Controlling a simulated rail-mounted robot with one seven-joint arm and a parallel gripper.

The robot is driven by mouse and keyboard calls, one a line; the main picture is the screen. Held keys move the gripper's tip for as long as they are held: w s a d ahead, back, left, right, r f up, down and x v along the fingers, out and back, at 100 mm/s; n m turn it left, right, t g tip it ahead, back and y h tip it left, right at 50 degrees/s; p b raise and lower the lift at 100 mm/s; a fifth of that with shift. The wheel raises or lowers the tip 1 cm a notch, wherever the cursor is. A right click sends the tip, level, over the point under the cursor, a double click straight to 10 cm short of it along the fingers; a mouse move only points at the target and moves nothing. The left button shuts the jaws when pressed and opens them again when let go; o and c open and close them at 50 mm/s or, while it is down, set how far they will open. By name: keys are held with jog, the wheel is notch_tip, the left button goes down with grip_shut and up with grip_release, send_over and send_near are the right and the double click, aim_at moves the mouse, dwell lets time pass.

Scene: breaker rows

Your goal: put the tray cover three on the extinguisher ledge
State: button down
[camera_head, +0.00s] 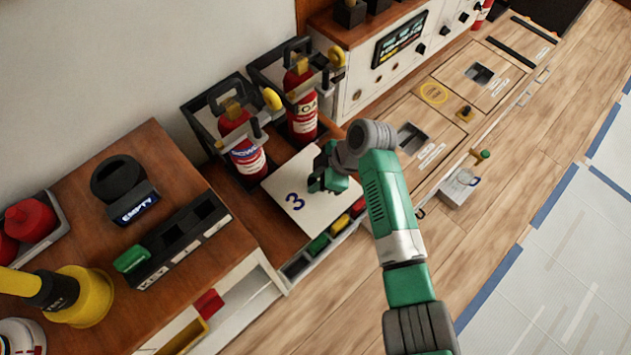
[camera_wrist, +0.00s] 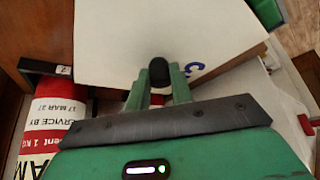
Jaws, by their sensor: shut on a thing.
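Tray cover three is a pale flat plate (camera_head: 292,188) with a blue "3", in front of the two extinguishers. My gripper (camera_head: 326,182) is over its right part. In the wrist view the plate (camera_wrist: 130,35) fills the top, and my fingers (camera_wrist: 159,85) are closed around a dark knob that appears to belong to it. The extinguisher ledge is the brown wooden shelf (camera_head: 262,222) under and left of the cover. The cover hides part of it, and I cannot tell whether the cover touches it.
Two red extinguishers, one labelled POWDER (camera_head: 241,148) and one FOAM (camera_head: 301,105), stand in black brackets behind the cover. A row of coloured blocks (camera_head: 320,245) lies along the ledge's front. A wooden cabinet (camera_head: 180,165) stands left; floor panels lie right.

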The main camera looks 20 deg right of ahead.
jog(key=shift+w+f, duration=0.2)
jog(key=shift+f, duration=0.85)
jog(key=c, duration=1.2)
grip_release()
jog(key=shift+c, duration=0.2)
jog(key=p+v, duration=0.1)
jog(key=v, duration=1.1)
jog(key=shift+p, duration=0.3)
jog(key=shift+a+r, duration=0.1)
jog(key=shift+r, duration=0.05)
